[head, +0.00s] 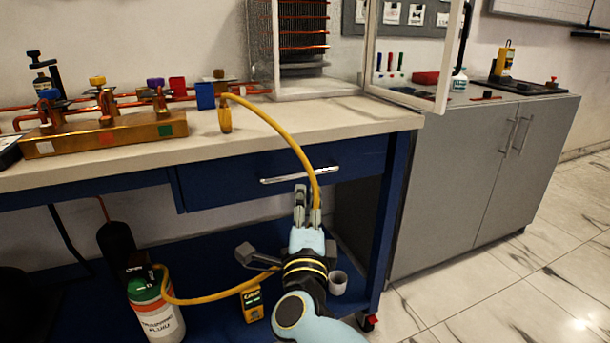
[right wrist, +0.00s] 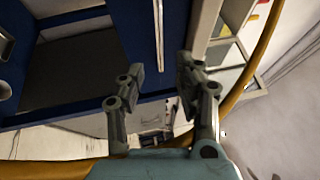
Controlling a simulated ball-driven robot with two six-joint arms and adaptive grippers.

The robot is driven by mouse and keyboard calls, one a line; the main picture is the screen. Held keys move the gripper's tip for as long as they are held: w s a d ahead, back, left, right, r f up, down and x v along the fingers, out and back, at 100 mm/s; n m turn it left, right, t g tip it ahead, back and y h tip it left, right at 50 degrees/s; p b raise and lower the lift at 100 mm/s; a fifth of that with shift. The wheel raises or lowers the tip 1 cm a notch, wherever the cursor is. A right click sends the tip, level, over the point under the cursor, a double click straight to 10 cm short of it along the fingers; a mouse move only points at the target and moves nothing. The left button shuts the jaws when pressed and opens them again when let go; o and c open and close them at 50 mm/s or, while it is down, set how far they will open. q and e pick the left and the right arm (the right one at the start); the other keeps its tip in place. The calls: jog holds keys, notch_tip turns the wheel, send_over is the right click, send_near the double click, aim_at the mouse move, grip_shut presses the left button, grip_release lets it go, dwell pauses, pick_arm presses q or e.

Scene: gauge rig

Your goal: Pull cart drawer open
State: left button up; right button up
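The cart's blue drawer (head: 225,183) sits under the pale worktop and looks closed, its front about flush with the frame. Its silver bar handle (head: 285,178) runs across the front and also shows in the right wrist view (right wrist: 158,30). My right gripper (head: 307,196) points up at the drawer, just below the handle's right part. In the right wrist view my right gripper (right wrist: 160,72) has its fingers apart, with nothing between them. The handle bar lies ahead of the gap; contact is not visible. My left gripper is not in view.
A yellow hose (head: 285,135) hangs from the worktop (head: 350,118) past the handle and my right gripper. A brass manifold (head: 105,135) stands on top. A green-and-white cylinder (head: 156,312) stands below. A grey cabinet (head: 455,180) is at right, with clear floor (head: 480,290) before it.

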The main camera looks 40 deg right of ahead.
aim_at(307, 175)
jog(key=x, duration=0.9)
jog(key=shift+w+d, duration=0.15)
jog(key=shift+w, duration=0.05)
grip_shut()
